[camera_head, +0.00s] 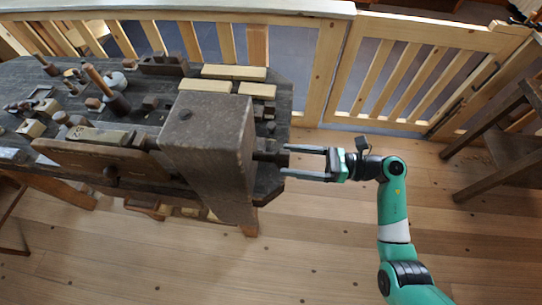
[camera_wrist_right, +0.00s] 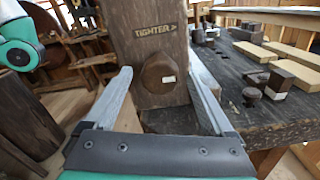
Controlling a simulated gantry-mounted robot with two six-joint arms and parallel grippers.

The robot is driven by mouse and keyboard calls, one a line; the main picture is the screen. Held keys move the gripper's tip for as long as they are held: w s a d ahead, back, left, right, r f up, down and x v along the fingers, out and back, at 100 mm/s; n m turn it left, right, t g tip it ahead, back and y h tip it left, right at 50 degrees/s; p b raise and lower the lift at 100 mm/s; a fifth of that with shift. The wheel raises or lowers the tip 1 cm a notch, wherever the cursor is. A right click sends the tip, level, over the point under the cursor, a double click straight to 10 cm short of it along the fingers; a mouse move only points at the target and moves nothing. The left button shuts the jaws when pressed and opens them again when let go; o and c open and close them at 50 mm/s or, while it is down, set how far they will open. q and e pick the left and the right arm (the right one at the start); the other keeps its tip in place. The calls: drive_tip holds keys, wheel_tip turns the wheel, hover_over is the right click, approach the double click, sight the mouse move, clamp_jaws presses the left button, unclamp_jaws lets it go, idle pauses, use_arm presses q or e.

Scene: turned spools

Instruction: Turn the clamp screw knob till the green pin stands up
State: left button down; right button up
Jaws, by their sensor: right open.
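The clamp screw knob (camera_wrist_right: 158,74) is a dark, rounded wooden knob on the face of a big wooden clamp block (camera_wrist_right: 146,36). A small pale mark shows on the knob, and "TIGHTER" with an arrow pointing right is written above it. In the head view the knob (camera_head: 272,157) sticks out from the right side of the block (camera_head: 207,130). My right gripper (camera_head: 285,160) is open, its fingertips level with the knob's end; in the wrist view its fingers (camera_wrist_right: 160,72) stand on either side of the knob, with gaps. I cannot make out a green pin. My left gripper is out of view.
The dark workbench (camera_head: 276,85) holds pale wood bars (camera_head: 234,73), several small blocks and tools. A wooden railing (camera_head: 330,60) runs behind it. A dark wooden stool (camera_head: 505,140) stands at the far right. The floor right of the bench is open around my right arm.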

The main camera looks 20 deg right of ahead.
sight(271, 157)
drive_tip(key=x, duration=0.5)
drive_tip(key=shift+w+a+b, duration=0.15)
drive_tip(key=shift+a+b, duration=0.1)
drive_tip(key=shift+b, duration=0.1)
drive_tip(key=c, duration=1.4)
